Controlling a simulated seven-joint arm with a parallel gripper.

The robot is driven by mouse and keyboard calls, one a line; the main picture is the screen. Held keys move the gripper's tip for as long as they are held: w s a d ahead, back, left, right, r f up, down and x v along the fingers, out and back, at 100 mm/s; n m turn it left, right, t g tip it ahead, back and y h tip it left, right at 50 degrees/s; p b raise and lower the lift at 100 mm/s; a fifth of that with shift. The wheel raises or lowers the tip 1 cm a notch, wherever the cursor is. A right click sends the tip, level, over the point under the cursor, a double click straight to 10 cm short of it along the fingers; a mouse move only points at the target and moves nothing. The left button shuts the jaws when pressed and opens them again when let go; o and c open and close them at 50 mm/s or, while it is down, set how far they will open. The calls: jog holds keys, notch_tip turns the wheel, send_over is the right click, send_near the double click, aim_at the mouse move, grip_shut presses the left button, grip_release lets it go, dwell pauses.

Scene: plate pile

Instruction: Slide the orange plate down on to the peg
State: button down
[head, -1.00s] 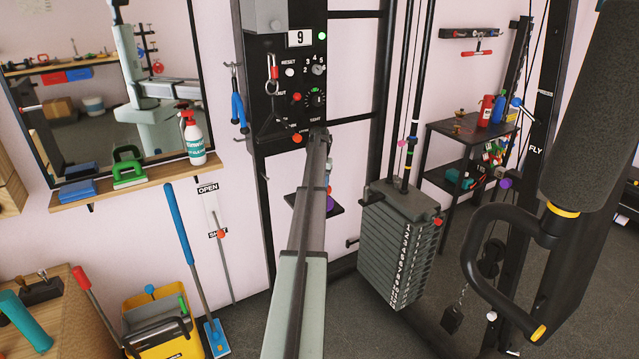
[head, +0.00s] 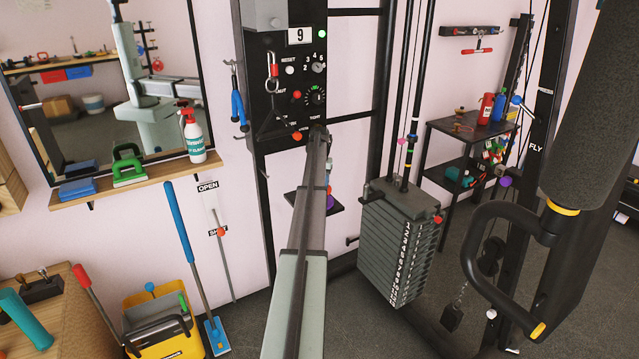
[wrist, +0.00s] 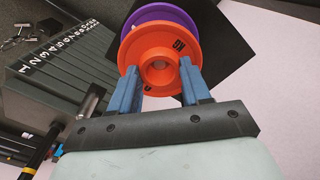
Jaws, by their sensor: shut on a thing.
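The orange plate (wrist: 137,46) is a round disc with a raised hub and a small dark label, in the upper middle of the wrist view. My gripper (wrist: 160,88) has its two blue fingers on either side of the plate's near part and is shut on it. A purple plate (wrist: 150,12) shows just behind the orange one, over a black shelf (wrist: 228,45).
A numbered weight stack (head: 396,245) with upright rods stands right of my arm. The black control panel (head: 290,80) rises behind it. A padded arm with a black handle (head: 480,250) fills the right side. A yellow bucket (head: 165,325) stands at lower left.

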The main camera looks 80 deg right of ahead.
jog(key=shift+f, duration=1.1)
jog(key=shift+c, duration=2.2)
grip_release()
notch_tip(320, 180, up, 14)
jog(key=shift+a+f, duration=0.1)
